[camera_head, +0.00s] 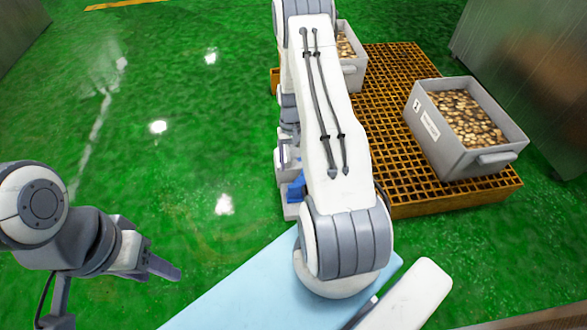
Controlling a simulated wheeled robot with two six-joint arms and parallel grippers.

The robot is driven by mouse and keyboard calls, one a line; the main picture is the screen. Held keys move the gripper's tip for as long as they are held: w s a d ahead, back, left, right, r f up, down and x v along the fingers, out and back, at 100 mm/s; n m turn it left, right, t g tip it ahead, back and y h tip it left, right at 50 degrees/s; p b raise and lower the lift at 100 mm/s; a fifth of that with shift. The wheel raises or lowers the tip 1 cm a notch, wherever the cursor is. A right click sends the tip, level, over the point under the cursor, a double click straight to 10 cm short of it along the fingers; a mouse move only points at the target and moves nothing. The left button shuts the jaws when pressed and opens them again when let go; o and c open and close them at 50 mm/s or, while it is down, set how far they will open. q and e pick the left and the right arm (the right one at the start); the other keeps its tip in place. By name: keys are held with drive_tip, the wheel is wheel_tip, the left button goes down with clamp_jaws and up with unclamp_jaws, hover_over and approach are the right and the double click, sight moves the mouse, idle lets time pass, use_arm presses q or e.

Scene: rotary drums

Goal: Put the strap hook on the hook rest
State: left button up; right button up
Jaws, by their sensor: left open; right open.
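My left gripper (160,266) is at the lower left, open and empty, over bare green floor. I cannot make out the strap hook or the hook rest.
A brown grated pallet (385,80) lies on the floor at the upper right. It bears a grey bin (438,158) of brownish pieces and a second bin (353,72), partly hidden. A light blue surface (240,297) is at the bottom. The left floor is clear.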

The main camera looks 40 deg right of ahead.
drive_tip(key=a+r+n+t+h, duration=0.1)
drive_tip(key=a+r+n, duration=0.5)
drive_tip(key=a+r, duration=1.45)
drive_tip(key=s+a+r+n, duration=0.4)
drive_tip(key=s+a, duration=0.2)
drive_tip(key=s, duration=0.3)
drive_tip(key=s+a+r+n+t, duration=0.1)
drive_tip(key=s+a+r+n, duration=0.3)
drive_tip(key=s, duration=0.5)
drive_tip(key=shift+s+a+r+t+p, duration=0.3)
drive_tip(key=shift+a+r, duration=0.1)
drive_tip(key=shift+a, duration=0.6)
wheel_tip(320, 180, up, 49)
drive_tip(key=p, duration=4.8)
drive_tip(key=shift+f+p, duration=0.15)
drive_tip(key=shift+p, duration=0.2)
